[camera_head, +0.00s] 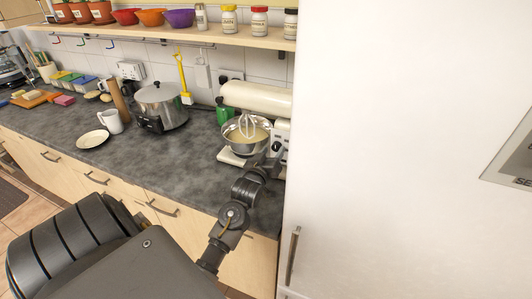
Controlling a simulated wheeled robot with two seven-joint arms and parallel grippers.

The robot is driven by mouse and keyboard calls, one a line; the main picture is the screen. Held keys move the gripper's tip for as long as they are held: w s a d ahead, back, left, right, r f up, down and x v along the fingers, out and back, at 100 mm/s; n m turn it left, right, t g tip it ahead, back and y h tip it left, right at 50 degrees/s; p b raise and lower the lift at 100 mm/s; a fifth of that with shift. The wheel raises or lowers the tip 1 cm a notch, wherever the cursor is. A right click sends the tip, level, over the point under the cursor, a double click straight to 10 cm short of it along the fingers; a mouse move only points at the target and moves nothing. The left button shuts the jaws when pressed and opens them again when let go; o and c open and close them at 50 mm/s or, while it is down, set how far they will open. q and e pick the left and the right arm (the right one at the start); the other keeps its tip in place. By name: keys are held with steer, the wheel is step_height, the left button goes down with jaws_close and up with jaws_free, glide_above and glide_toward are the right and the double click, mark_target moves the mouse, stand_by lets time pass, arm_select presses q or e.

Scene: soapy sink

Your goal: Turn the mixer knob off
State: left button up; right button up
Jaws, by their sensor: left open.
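The cream stand mixer (256,97) stands on the grey counter against the tall white cabinet. Its head is level above a metal bowl (236,134) of pale batter, with the whisk (247,125) down in the bowl. A small dark round shape (277,146) on the mixer's lower right side looks like the knob; its setting is too small to read. My left gripper (268,161) is open at the mixer's front right, close to that shape. I cannot tell whether they touch. My right gripper is out of view.
A tall white cabinet (400,130) closes off the right side. A shelf (200,34) with jars hangs above. The counter front is clear.

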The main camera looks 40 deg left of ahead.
arm_select(q)
steer(key=b+v, duration=0.2)
steer(key=v, duration=0.6)
steer(key=shift+s, duration=0.3)
steer(key=shift+d, duration=0.1)
